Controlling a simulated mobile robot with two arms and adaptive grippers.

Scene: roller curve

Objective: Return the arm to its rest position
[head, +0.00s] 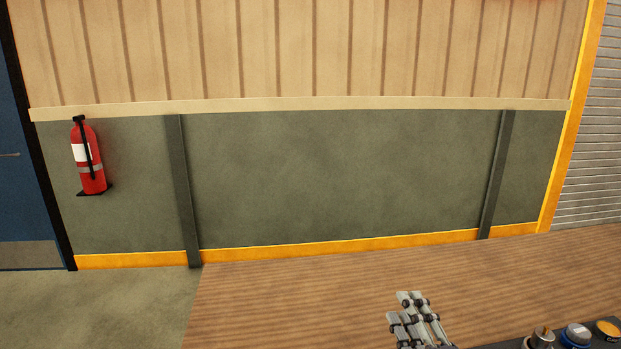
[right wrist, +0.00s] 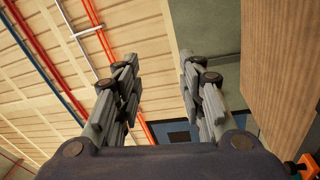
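My right gripper (head: 418,318) shows at the bottom of the head view, in front of the brown ribbed table top (head: 300,300), with its fingers pointing up. In the right wrist view my right gripper (right wrist: 160,85) has its two fingers well apart with nothing between them. Beyond the fingers are the ceiling and part of a wall. My left gripper is in neither view.
A red fire extinguisher (head: 88,160) hangs on the left wall. The visible table top is otherwise clear.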

